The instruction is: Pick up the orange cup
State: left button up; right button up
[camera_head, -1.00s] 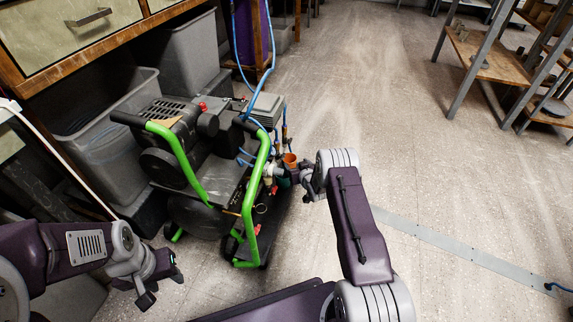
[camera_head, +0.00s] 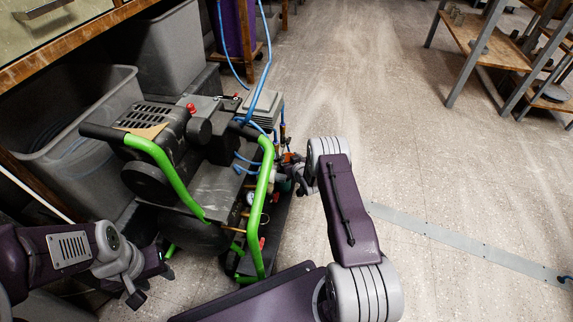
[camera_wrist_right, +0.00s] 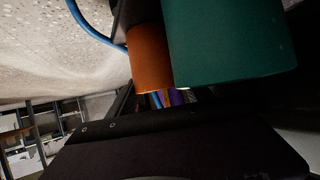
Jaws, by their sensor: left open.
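The orange cup (camera_head: 289,158) is small and partly hidden in the head view, at the right side of the green-framed machine. In the right wrist view the orange cup (camera_wrist_right: 150,58) is close and large, beside a larger teal cylindrical thing (camera_wrist_right: 230,40). My right gripper (camera_head: 297,177) is right by the orange cup in the head view. A dark part of it fills the bottom of the wrist view. I cannot tell whether its jaws are open or touch the cup. My left gripper (camera_head: 153,282) is open and empty at the lower left, far from the cup.
The machine with green handles (camera_head: 180,180) stands between my arms. Grey bins (camera_head: 65,140) and a drawer bench (camera_head: 45,30) are on the left. A blue hose (camera_head: 266,75) runs up from the machine. Open floor (camera_head: 400,130) lies to the right, with metal-legged shelves (camera_head: 490,50) at the back.

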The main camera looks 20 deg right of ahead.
jog(key=c, duration=0.6)
jog(key=p, duration=0.2)
jog(key=shift+s+d+r+p, duration=0.2)
jog(key=shift+d+r+p, duration=0.1)
jog(key=s+d+p, duration=0.3)
jog(key=d, duration=0.1)
jog(key=s+d+p, duration=0.3)
jog(key=s+d, duration=0.1)
jog(key=d, duration=0.1)
jog(key=s+d+p, duration=0.3)
jog(key=d, duration=0.1)
jog(key=shift+s+d+f, duration=0.2)
jog(key=shift+d+f, duration=0.05)
jog(key=shift+d, duration=0.15)
